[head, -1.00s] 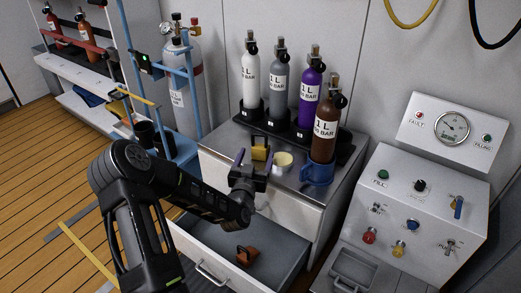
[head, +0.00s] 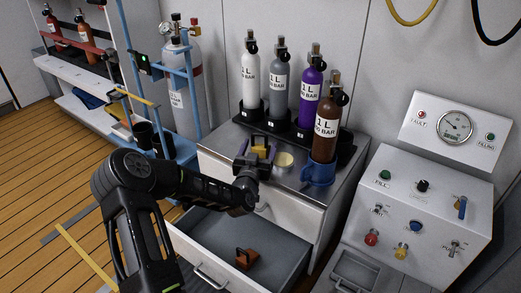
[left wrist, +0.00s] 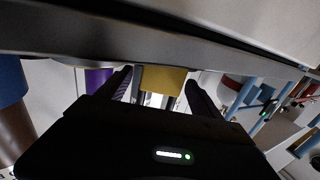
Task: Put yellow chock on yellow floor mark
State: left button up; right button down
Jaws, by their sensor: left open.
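The yellow chock (head: 260,144) stands on the metal top of the drawer cabinet, in front of the rack of small cylinders. My left gripper (head: 257,152) is open, with its fingers on either side of the chock. The left wrist view shows the chock (left wrist: 163,79) between the two dark fingers (left wrist: 160,88); contact cannot be told. A yellow line (head: 88,256) lies on the wooden floor at lower left, partly hidden by my arm. My right gripper is not in view.
A control panel (head: 415,210) stands at right.

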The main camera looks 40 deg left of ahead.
pick_arm(q)
jog(key=shift+c, duration=0.3)
grip_shut()
dwell(0.6)
